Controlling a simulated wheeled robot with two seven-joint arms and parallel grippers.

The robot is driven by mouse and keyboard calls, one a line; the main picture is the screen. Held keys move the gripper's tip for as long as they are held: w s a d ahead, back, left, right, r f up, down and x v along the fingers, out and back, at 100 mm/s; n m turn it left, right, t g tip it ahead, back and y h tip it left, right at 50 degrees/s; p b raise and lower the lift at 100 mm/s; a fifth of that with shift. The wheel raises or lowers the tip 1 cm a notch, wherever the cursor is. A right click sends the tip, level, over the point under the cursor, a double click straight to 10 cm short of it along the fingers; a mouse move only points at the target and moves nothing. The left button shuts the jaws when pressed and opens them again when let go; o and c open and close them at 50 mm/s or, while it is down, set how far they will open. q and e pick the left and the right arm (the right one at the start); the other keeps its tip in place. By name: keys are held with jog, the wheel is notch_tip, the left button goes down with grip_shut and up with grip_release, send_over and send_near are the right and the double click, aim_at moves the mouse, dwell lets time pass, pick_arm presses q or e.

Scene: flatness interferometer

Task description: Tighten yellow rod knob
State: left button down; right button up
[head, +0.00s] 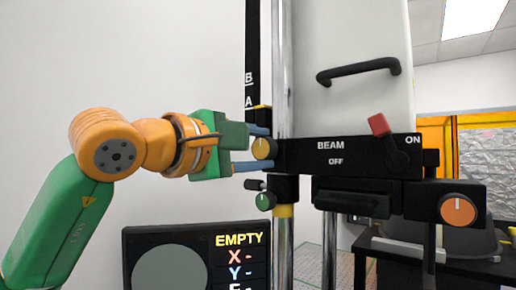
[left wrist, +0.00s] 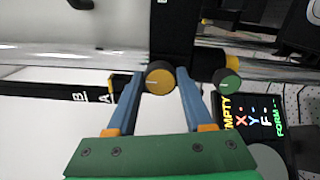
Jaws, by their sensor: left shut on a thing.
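The yellow rod knob (head: 264,148) is on the black block at the left end of the beam bar, beside the chrome rod (head: 283,228). My left gripper (head: 250,148) reaches it from the left, with one blue finger above and one below. In the left wrist view the knob (left wrist: 160,78) sits between the fingertips of my left gripper (left wrist: 159,88), its pointer line facing the camera. The gripper is shut on the knob. My right gripper is in neither view.
A green knob (head: 265,201) and small black lever sit just below. A red-tipped beam lever (head: 379,125) and orange knob (head: 458,209) are to the right. The display screen (head: 196,258) reading EMPTY stands below my arm. Bare wall lies at left.

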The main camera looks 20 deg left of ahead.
pick_arm(q)
jog(key=shift+c, duration=1.5)
grip_release()
jog(key=shift+s+a+f+b, duration=0.15)
jog(key=shift+s+b, duration=0.2)
jog(key=b+v, duration=0.2)
jog(key=v, duration=0.4)
jog(key=shift+s, duration=0.2)
jog(key=shift+w, duration=0.1)
